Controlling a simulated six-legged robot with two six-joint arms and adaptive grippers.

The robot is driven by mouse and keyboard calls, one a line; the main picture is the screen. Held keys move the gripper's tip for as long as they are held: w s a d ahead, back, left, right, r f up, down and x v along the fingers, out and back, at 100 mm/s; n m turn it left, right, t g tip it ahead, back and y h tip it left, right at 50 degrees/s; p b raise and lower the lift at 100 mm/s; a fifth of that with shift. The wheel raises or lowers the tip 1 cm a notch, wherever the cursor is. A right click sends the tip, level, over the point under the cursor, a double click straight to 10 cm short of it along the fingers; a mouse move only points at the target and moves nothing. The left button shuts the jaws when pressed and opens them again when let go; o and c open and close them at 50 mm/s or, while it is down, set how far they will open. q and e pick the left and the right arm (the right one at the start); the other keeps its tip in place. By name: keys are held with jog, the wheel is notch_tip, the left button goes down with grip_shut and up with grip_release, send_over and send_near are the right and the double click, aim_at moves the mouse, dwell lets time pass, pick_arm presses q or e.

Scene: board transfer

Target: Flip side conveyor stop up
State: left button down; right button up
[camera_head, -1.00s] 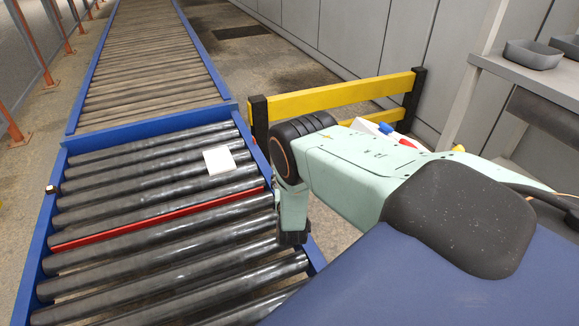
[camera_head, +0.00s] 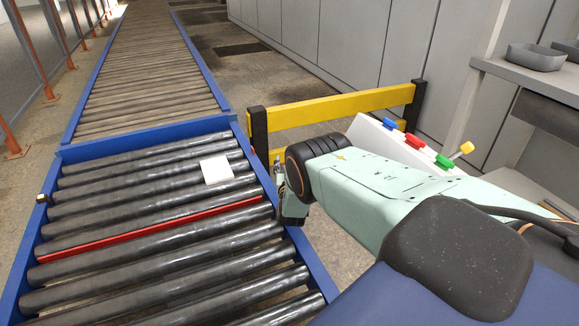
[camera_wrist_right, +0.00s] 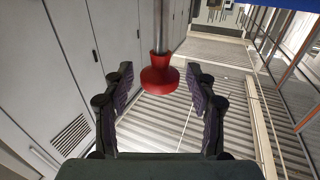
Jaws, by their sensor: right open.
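A red strip (camera_head: 155,228) lies low between the dark rollers of the blue-framed conveyor (camera_head: 100,152); I take it for the stop, lying down. In the right wrist view, a red knob (camera_wrist_right: 159,77) on a metal rod (camera_wrist_right: 162,28) shows between the fingers of my right gripper (camera_wrist_right: 160,80). Those fingers are open, with a gap on each side of the knob. In the head view, my right arm reaches the conveyor's right side rail, and its wrist hides most of the gripper. My left gripper is out of view.
A white card (camera_head: 216,169) lies on the rollers. A yellow barrier (camera_head: 340,106) stands right of the conveyor. Behind my arm is a white box with blue, red and green buttons (camera_head: 415,141) and a yellow-tipped lever (camera_head: 466,148). A grey shelf (camera_head: 530,75) holds grey bins.

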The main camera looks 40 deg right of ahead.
grip_shut()
dwell(0.7)
